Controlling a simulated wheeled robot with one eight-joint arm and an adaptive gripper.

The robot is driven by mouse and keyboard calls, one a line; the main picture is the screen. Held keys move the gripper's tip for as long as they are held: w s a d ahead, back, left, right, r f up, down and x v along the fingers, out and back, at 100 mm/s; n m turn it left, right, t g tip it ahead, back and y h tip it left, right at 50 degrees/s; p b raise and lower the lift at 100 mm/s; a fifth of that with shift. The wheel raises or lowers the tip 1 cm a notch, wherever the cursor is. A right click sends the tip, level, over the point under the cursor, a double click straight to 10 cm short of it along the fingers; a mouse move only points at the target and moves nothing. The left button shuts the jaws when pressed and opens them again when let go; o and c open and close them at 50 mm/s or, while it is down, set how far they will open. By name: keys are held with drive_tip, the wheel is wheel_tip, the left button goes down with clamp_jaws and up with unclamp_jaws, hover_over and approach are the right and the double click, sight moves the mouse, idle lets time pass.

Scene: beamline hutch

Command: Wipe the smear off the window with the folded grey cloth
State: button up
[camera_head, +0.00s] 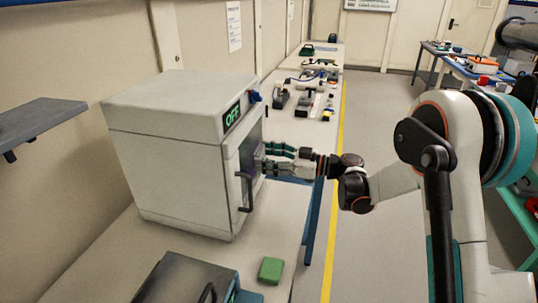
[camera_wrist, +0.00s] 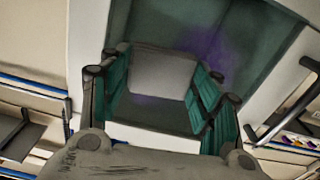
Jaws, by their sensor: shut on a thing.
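A white cabinet (camera_head: 165,150) with a lit green "OFF" display (camera_head: 232,115) stands on the bench. Its front door holds a dark window, seen at an angle in the head view and close up in the wrist view (camera_wrist: 255,45). A blurred purple smear (camera_wrist: 208,48) shows on the glass, with a fainter purple tint lower down. My gripper (camera_head: 268,160) is at the window, its teal fingers shut on the folded grey cloth (camera_wrist: 162,76). The cloth lies before the glass, left of the strongest purple. I cannot tell whether it touches. The smear behind the cloth is hidden.
The door handle (camera_head: 245,190) sticks out close to my gripper; it also shows at right in the wrist view (camera_wrist: 283,108). A green block (camera_head: 271,270) and a dark case (camera_head: 185,280) are on the bench in front. The aisle right of the bench is clear.

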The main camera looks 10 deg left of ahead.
sight(246, 165)
drive_tip(key=shift+s+a+r, duration=0.2)
drive_tip(key=shift+s+r, duration=0.2)
drive_tip(key=shift+s, duration=1.1)
drive_tip(key=shift+s+a+r, duration=0.15)
drive_tip(key=shift+s+r, duration=0.25)
drive_tip(key=shift+s, duration=1.15)
drive_tip(key=shift+s+a+r, duration=0.2)
drive_tip(key=shift+s+r, duration=0.2)
drive_tip(key=shift+s, duration=1.1)
drive_tip(key=shift+w+d+b, duration=0.1)
drive_tip(key=shift+w+d, duration=0.1)
drive_tip(key=shift+w, duration=1.8)
drive_tip(key=shift+w+d+b, duration=0.15)
drive_tip(key=shift+w+d, duration=0.1)
drive_tip(key=shift+w, duration=1.8)
drive_tip(key=shift+w+d+b, duration=0.1)
drive_tip(key=shift+w+d, duration=0.1)
drive_tip(key=shift+w, duration=1.8)
drive_tip(key=shift+d, duration=0.1)
drive_tip(key=shift+s+d, duration=0.25)
drive_tip(key=shift+d, duration=1.15)
drive_tip(key=shift+s+d, duration=0.2)
drive_tip(key=shift+d, duration=1.2)
drive_tip(key=d, duration=0.3)
drive_tip(key=shift+s, duration=0.2)
